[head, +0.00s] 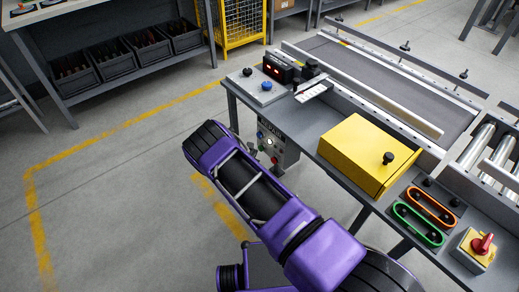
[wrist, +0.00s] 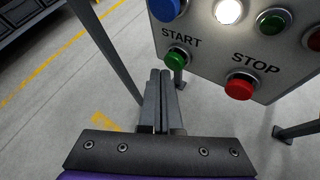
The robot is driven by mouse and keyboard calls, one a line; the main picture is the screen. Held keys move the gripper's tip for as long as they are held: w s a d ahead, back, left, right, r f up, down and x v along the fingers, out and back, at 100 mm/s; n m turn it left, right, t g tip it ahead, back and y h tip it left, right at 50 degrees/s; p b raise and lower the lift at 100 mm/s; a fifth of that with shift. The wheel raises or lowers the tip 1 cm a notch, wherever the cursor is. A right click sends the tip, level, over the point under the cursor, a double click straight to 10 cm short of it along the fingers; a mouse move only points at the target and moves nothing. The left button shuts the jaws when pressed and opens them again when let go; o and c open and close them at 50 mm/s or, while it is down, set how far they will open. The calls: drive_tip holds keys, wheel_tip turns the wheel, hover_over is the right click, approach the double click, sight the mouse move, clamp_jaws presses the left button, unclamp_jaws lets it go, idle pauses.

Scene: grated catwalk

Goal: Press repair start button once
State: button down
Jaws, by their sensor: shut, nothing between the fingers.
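The start button is a green push button (wrist: 177,59) under the word START on a grey control panel (wrist: 205,50) in the wrist view. A red STOP button (wrist: 239,86) sits to its right. My gripper (wrist: 160,73) is shut and empty, its fingertips just below and left of the green button in the picture. I see no clear contact, and the exact gap is hard to judge. In the head view the control box (head: 288,153) hangs under the bench's near left corner, partly hidden by my purple arm.
A blue button (wrist: 165,8), a lit white one (wrist: 228,11), a small green one (wrist: 270,22) and a red one (wrist: 314,40) sit above on the panel. Bench legs stand nearby. Floor at left is clear.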

drive_tip(key=shift+s+a, duration=0.15)
drive_tip(key=shift+a, duration=0.1)
drive_tip(key=s+a, duration=0.1)
drive_tip(key=a, duration=0.1)
drive_tip(key=s+a, duration=0.1)
drive_tip(key=a, duration=0.1)
drive_tip(key=shift+s, duration=0.35)
idle(0.8)
